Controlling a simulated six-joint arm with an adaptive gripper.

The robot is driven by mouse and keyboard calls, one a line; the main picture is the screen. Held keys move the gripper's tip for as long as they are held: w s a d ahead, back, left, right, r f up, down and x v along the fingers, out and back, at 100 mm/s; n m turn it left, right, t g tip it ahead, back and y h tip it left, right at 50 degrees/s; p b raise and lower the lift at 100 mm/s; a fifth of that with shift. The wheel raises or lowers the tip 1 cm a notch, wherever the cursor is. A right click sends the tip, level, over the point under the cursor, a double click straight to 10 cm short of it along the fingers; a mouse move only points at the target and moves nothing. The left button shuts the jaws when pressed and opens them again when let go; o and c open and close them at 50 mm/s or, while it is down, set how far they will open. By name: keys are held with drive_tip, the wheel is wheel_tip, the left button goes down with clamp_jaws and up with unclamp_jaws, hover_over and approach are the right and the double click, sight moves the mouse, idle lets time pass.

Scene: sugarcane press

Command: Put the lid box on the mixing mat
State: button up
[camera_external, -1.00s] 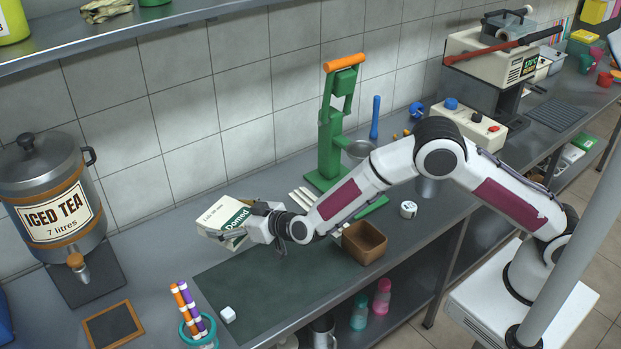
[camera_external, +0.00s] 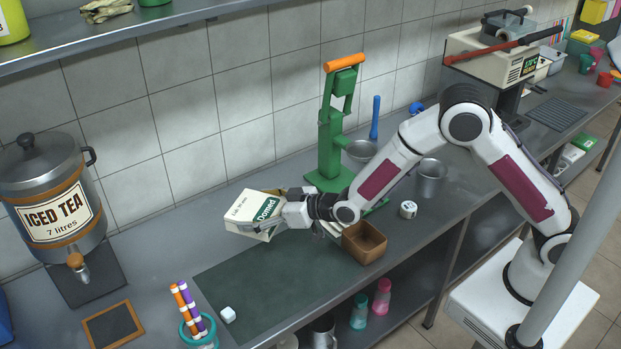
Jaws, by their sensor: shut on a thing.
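The lid box (camera_external: 247,212) is a white and green carton with "Domed" on its side. My gripper (camera_external: 264,222) is shut on it and holds it slightly tilted, seemingly above the far edge of the mat. The exact height of the box is hard to tell. The mixing mat (camera_external: 255,290) is a dark green sheet lying flat on the steel counter. Part of its far right side is hidden behind the box and my gripper.
A green press (camera_external: 332,135) stands behind. A cup of striped straws (camera_external: 200,330) and an iced tea dispenser (camera_external: 55,200) are at left.

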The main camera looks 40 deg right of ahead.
sight(271, 234)
drive_tip(key=s, duration=0.2)
drive_tip(key=s+f+n+g+y, duration=0.1)
drive_tip(key=s, duration=0.2)
drive_tip(key=s+f+n+g+y, duration=0.1)
drive_tip(key=s, duration=0.1)
drive_tip(key=shift+s+a+f, duration=0.1)
drive_tip(key=shift+s+a, duration=0.05)
drive_tip(key=shift+s, duration=0.25)
drive_tip(key=shift+s+a+r+n, duration=0.15)
drive_tip(key=shift+a+r+n, duration=0.05)
drive_tip(key=shift+n, duration=0.1)
drive_tip(key=shift+f, duration=0.15)
drive_tip(key=shift+f, duration=2.8)
drive_tip(key=shift+f, duration=2.1)
